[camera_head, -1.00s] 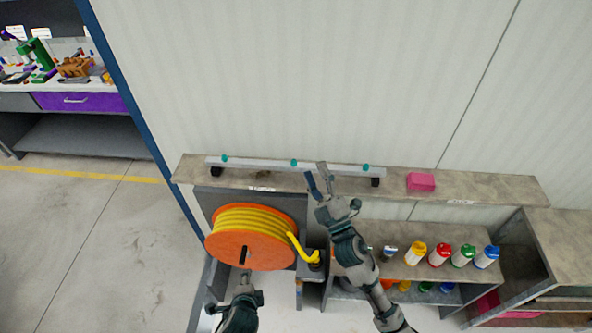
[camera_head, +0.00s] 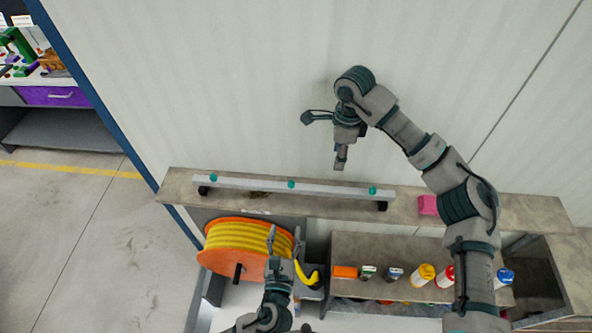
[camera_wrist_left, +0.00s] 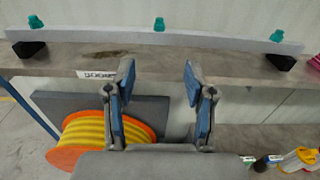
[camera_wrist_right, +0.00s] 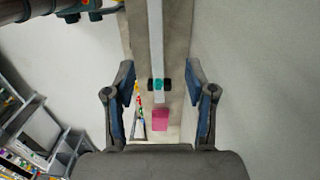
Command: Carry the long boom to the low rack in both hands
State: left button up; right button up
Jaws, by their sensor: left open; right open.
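The long boom (camera_head: 330,190) is a grey bar with teal knobs, lying on black supports along the upper shelf (camera_head: 490,207) against the wall. In the left wrist view the boom (camera_wrist_left: 110,32) spans the top, beyond the fingers. In the right wrist view it (camera_wrist_right: 155,45) runs lengthwise between the fingers, below them. My left gripper (camera_head: 284,243) is open and empty, in front of the shelf and below the boom in the picture. It also shows in the left wrist view (camera_wrist_left: 158,85). My right gripper (camera_head: 322,140) is open and empty, raised above the boom's right half. No low rack is identifiable.
An orange reel with yellow hose (camera_head: 238,248) stands left of my left gripper. A pink block (camera_head: 428,205) lies right of the boom. Several coloured bottles (camera_head: 423,274) stand on the lower shelf. A workbench with a purple drawer (camera_head: 52,96) is at far left; floor there is clear.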

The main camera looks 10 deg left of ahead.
send_over(335, 189)
notch_tip(335, 189, down, 4)
pick_arm(q)
jog(key=w, duration=1.5)
jog(key=shift+w+a+r, duration=0.2)
jog(key=shift+w+r, duration=0.1)
pick_arm(e)
notch_tip(335, 189, down, 11)
jog(key=shift+w, duration=0.1)
pick_arm(q)
jog(key=shift+w+d, duration=0.35)
jog(key=shift+w, duration=0.1)
pick_arm(e)
jog(key=shift+d+f, duration=0.3)
jog(key=shift+f, duration=0.2)
pick_arm(q)
jog(key=shift+a, duration=0.1)
pick_arm(e)
jog(key=shift+a, duration=0.1)
